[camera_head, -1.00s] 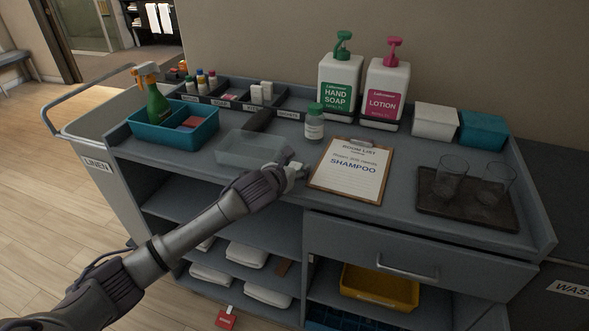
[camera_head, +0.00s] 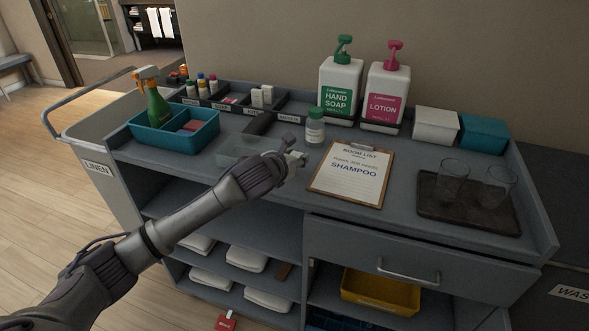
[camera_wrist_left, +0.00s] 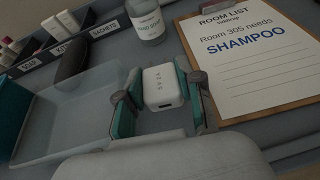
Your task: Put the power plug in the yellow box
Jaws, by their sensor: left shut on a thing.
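The power plug (camera_wrist_left: 163,87) is a small white block with a slot in its near face, seen in the left wrist view. My left gripper (camera_wrist_left: 160,95) is shut on it, one finger on each side. In the head view my left gripper (camera_head: 289,160) is over the cart top, between the clear tray and the clipboard, and largely covers the plug (camera_head: 297,157). The yellow box (camera_head: 380,291) is on the shelf below the drawer, at the lower right. My right gripper is not in view.
A clear tray (camera_head: 236,150), a clipboard (camera_head: 350,187), a white-labelled bottle (camera_head: 315,131) and a teal bin (camera_head: 203,136) are on the cart top. A dark tray (camera_head: 430,209) with two glasses is at the right. The drawer (camera_head: 345,245) overhangs the yellow box.

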